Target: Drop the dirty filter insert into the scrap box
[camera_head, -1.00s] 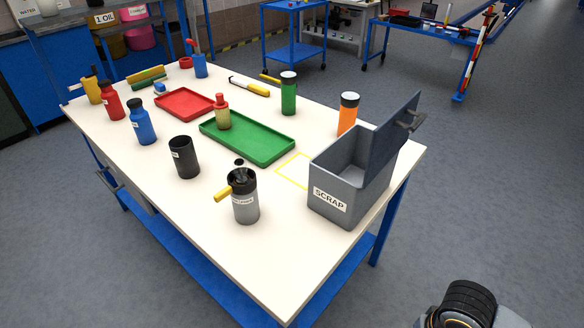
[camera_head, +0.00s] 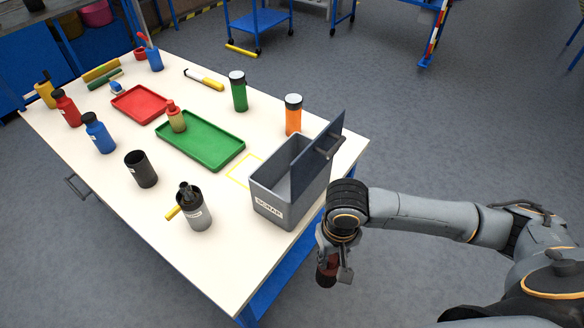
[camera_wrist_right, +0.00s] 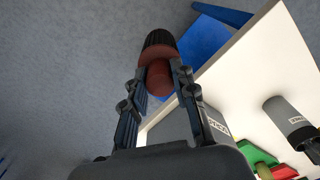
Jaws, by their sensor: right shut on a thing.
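My right gripper (camera_head: 334,262) is shut on the dirty filter insert (camera_head: 326,271), a dark red-brown piece that shows a black ribbed end in the right wrist view (camera_wrist_right: 160,45). The gripper holds it beyond the near right edge of the table, lower right of the scrap box. The scrap box (camera_head: 262,196) is grey, stands at the table's right corner, and has its dark lid (camera_head: 318,152) raised. Its inside looks empty where visible. Part of the box also shows in the right wrist view (camera_wrist_right: 172,128). My left gripper is not in view.
On the white table (camera_head: 115,205), a grey canister (camera_head: 196,215) with a yellow handle and a black cup (camera_head: 142,170) stand left of the box. A green tray (camera_head: 225,153) holds a red-and-tan piece. An orange bottle (camera_head: 293,115) stands behind the box.

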